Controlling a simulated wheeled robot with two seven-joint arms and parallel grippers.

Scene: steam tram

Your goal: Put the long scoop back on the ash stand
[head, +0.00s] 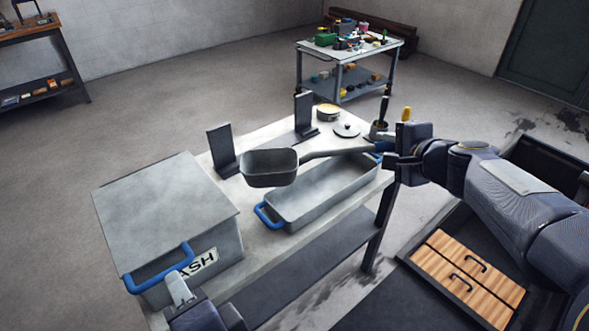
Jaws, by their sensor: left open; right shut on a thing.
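The long scoop (268,166) has a deep grey bowl and a long handle running right. My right gripper (390,155) is shut on the far end of that handle. The scoop's bowl appears above the back left of the grey tray, roughly level. The ash stand (262,240) is a light-topped table with a dark lower shelf. Two dark upright brackets (222,150) (304,116) stand along its back edge; the scoop is in front of them. My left gripper (198,302) is open at the lower left, close to the ash box's blue handle; contact cannot be told.
The lidded grey ash box (165,215) fills the stand's left end. The open grey tray (325,192) with blue handles lies along the front. A round tin (328,112), a small lid (347,130) and a dark brush (384,115) are at back right. A cluttered trolley (350,55) stands behind.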

